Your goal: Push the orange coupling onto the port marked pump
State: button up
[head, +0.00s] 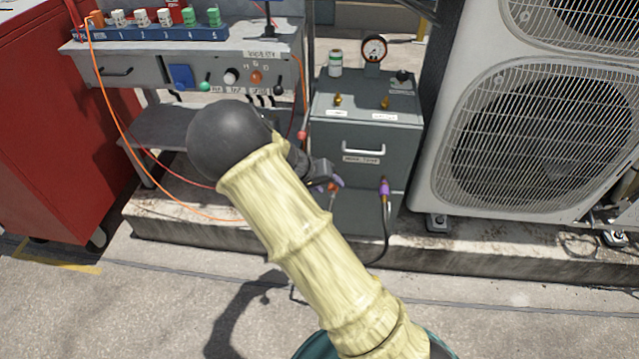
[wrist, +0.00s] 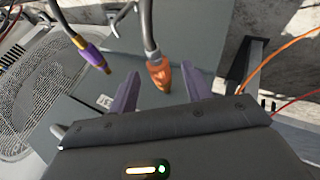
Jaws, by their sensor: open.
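The orange coupling (wrist: 158,73) hangs on a dark hose and shows between the fingertips in the wrist view, with a gap on each side. It is a small patch in the head view (head: 332,187), partly hidden by my gripper. My gripper (wrist: 161,69) is open, its two purple fingers apart; in the head view it is at the cabinet's front (head: 336,183). Two brass ports, a left one (head: 338,99) and a right one (head: 385,102), stand on the grey cabinet top. Each has a label before it, too small to read.
A purple coupling (head: 384,187) hangs at the cabinet's right front, also in the wrist view (wrist: 92,56). A gauge (head: 374,49) and white bottle (head: 335,63) stand at the cabinet's back. A condenser (head: 530,130) is right, a workbench (head: 190,60) left. An orange cable (head: 103,90) hangs nearby.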

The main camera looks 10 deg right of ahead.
jog(key=shift+w+d+f, duration=0.1)
jog(key=shift+d+f, duration=0.2)
jog(key=shift+f, duration=0.1)
grip_shut()
jog(key=shift+s+a, duration=0.1)
jog(key=shift+s, duration=0.2)
dwell(0.6)
jog(key=shift+s+a, duration=0.2)
jog(key=shift+s, duration=0.5)
jog(key=shift+s+a, duration=0.25)
jog(key=shift+s, duration=0.4)
jog(key=shift+s+a, duration=0.2)
jog(key=shift+s, duration=0.5)
